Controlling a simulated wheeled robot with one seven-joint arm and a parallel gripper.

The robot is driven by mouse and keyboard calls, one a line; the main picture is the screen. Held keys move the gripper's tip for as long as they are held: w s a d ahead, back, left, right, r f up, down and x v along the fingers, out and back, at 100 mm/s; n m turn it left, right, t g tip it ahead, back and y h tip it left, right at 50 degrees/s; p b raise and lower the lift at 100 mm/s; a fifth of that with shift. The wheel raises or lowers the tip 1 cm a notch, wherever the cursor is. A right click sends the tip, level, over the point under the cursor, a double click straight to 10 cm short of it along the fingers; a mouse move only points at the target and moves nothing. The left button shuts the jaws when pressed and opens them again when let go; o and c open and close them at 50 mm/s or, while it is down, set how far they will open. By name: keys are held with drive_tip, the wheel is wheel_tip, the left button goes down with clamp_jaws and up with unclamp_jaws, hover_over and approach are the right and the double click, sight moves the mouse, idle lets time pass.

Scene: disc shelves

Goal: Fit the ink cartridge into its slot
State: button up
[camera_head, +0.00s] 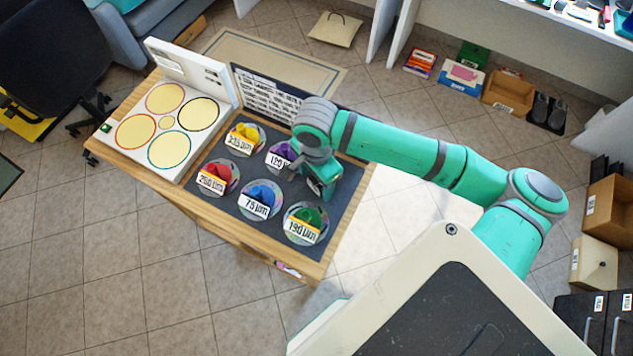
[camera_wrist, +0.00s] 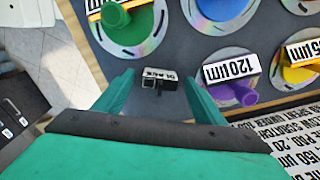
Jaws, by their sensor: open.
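A small dark block with a white label reading "BLACK", apparently the ink cartridge (camera_wrist: 160,74), lies on the dark mat in the wrist view. It sits between the tips of my open gripper (camera_wrist: 159,80), with gaps visible beside it. In the head view my gripper (camera_head: 322,184) points down over the right part of the mat and hides the cartridge. A white panel (camera_head: 210,120) with several coloured-rim circles and an upright back stands on the table's left half. I cannot make out which opening is the cartridge's slot.
Several discs with coloured knobs and size labels stand around the gripper, including the green one (camera_head: 306,224), blue one (camera_head: 260,200) and purple one (camera_wrist: 240,94). A text board (camera_head: 268,98) stands along the mat's back edge. The wooden table (camera_head: 190,203) ends close by in front.

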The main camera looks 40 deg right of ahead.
drive_tip(key=shift+f, duration=0.45)
drive_tip(key=c, duration=1.2)
drive_tip(key=shift+r, duration=0.2)
